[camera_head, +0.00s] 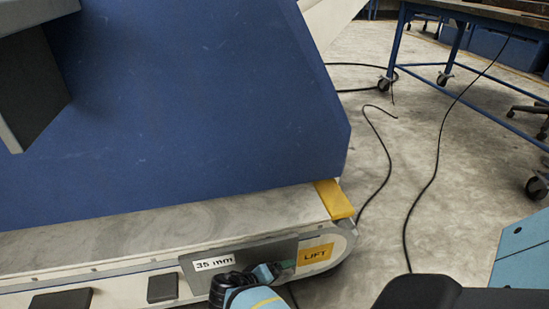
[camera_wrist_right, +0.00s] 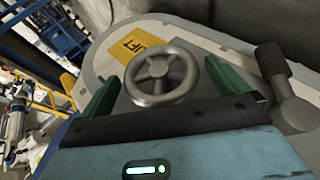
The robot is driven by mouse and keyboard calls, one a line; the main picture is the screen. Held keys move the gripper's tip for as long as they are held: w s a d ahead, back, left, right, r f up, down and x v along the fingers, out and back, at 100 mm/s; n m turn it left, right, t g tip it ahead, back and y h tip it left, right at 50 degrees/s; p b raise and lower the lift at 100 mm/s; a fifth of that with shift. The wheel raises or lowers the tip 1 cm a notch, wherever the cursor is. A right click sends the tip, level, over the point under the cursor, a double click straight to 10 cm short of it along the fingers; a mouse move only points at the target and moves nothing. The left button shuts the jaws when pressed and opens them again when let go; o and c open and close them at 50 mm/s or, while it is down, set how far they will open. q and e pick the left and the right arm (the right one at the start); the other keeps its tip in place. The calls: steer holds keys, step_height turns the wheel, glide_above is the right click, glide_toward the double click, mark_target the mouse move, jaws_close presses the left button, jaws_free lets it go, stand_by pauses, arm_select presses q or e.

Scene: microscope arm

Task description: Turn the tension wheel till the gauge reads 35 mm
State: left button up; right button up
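The tension wheel (camera_wrist_right: 160,75) is a small silver spoked handwheel on the grey end plate of the conveyor, seen in the right wrist view. My right gripper (camera_wrist_right: 163,76) is open, with one green finger on either side of the wheel; I cannot tell whether they touch its rim. In the head view the right gripper (camera_head: 274,269) is at the conveyor's side plate, and the wheel is hidden there. A white label (camera_head: 214,263) reading "35 mm" is on that plate. No gauge scale or pointer can be made out. My left gripper is not in view.
A yellow "LIFT" label (camera_head: 317,254) is on the conveyor end plate, with a yellow block (camera_head: 334,199) above it. A dark lever-like knob (camera_wrist_right: 272,60) stands close to the right finger. A large blue housing (camera_head: 200,110) rises behind the belt. Black cables (camera_head: 385,150) lie on the floor.

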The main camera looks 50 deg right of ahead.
steer(key=shift+a+r, duration=0.15)
steer(key=shift+a, duration=0.05)
steer(key=p+v, duration=0.3)
steer(key=v, duration=0.4)
steer(key=shift+a, duration=0.15)
steer(key=shift+r, duration=0.1)
